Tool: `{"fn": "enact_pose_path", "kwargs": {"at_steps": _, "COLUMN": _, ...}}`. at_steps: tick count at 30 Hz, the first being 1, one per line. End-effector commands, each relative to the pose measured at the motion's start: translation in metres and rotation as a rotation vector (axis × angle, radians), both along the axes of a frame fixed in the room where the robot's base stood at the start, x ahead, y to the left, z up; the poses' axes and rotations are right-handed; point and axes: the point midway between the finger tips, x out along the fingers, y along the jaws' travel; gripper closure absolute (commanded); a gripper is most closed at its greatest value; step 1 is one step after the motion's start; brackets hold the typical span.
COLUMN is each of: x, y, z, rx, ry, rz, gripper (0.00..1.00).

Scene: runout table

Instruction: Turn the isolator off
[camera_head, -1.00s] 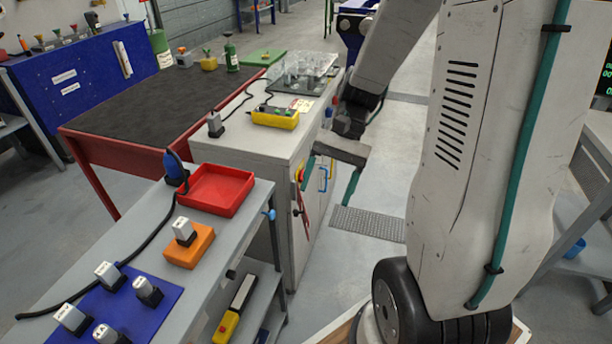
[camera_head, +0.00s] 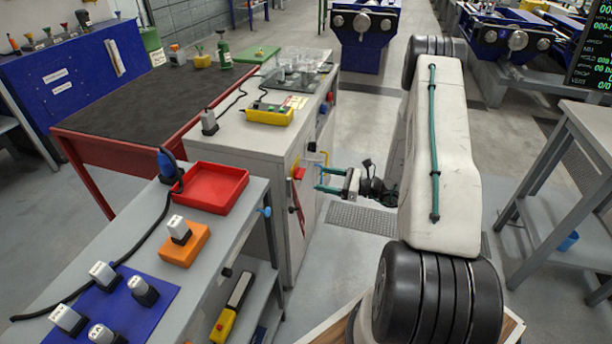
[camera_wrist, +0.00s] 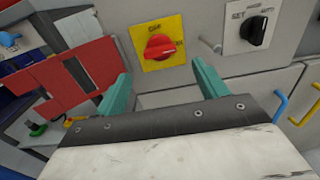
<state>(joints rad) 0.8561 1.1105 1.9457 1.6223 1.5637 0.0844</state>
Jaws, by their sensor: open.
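The isolator is a red rotary knob (camera_wrist: 159,47) on a yellow plate (camera_wrist: 148,24) on the grey cabinet's front. In the wrist view its handle lies roughly crosswise, toward small lettering at the right; more lettering is above it. In the head view the isolator (camera_head: 298,173) shows small and edge-on. My gripper (camera_wrist: 161,76) has two teal fingers spread wide and empty, one at each side below the knob in the wrist view. In the head view my gripper (camera_head: 319,177) points left at the cabinet, with the fingertips apart from the knob.
A black selector knob (camera_wrist: 256,28) sits right of the isolator. Blue (camera_wrist: 281,105) and yellow (camera_wrist: 311,100) handles are on the doors below. A red tray (camera_head: 213,188) stands on the nearer bench. The cabinet top holds a yellow pendant box (camera_head: 267,113). Floor right of the cabinet is open.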

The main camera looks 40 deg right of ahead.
Motion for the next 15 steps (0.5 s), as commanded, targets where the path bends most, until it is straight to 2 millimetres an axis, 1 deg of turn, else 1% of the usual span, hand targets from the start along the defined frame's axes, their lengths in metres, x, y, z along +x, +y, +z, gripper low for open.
{"fn": "enact_pose_path", "kwargs": {"at_steps": 9, "x": 0.038, "y": 0.030, "z": 0.001, "rx": 0.003, "ry": -0.003, "rz": 0.001, "gripper": 0.28}}
{"fn": "enact_pose_path", "kwargs": {"at_steps": 15, "x": 0.056, "y": 0.044, "z": 0.002, "rx": 0.003, "ry": -0.002, "rz": 0.001, "gripper": 0.28}}
